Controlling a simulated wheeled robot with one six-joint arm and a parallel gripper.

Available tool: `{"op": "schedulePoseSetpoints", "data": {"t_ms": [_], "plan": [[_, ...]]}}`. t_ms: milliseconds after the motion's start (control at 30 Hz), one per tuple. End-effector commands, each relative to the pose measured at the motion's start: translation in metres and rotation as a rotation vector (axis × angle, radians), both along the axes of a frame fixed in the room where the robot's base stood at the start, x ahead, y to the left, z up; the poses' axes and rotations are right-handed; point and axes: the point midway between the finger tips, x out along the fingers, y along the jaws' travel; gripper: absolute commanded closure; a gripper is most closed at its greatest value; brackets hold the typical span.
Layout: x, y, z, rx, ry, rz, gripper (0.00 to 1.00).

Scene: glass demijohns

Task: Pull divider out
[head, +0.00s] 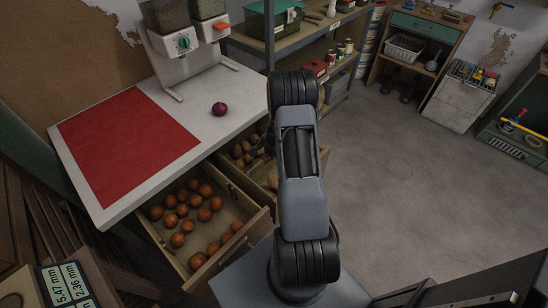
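An open drawer (258,222) below the white counter holds several orange-brown onions. A second open compartment behind it holds pale potatoes (243,150), partly covered by my arm. A thin brown wooden board (236,188) stands between the onions and the potatoes. I cannot tell whether it is a loose divider or a drawer side. My arm rises through the middle of the view and hides what lies behind it. Only a small dark part, perhaps of my gripper (266,145), shows at its left edge near the potatoes. Its fingers cannot be made out.
The white counter bears a red mat (128,142), a dark red onion (219,109) and a dispenser (184,42). Shelves (330,40) stand behind. A workbench (425,30) and a grey cabinet (462,95) stand farther right. The grey floor (400,180) to the right is clear.

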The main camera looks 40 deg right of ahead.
Motion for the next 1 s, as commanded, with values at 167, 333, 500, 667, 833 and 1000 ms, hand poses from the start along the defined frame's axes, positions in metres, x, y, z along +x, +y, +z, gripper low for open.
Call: {"op": "schedulePoseSetpoints", "data": {"t_ms": [167,333,500,667,833,1000], "plan": [[0.0000,0.0000,0.0000,0.000,0.000,0.000,0.93],[0.0000,0.0000,0.0001,0.000,0.000,0.000,1.00],[0.0001,-0.0002,0.0005,0.000,-0.001,0.000,1.00],[0.0002,-0.0002,0.0018,-0.001,-0.001,0.000,1.00],[0.0002,-0.0002,0.0043,-0.001,-0.001,0.000,1.00],[0.0002,-0.0002,0.0071,-0.001,-0.001,0.000,1.00]]}}
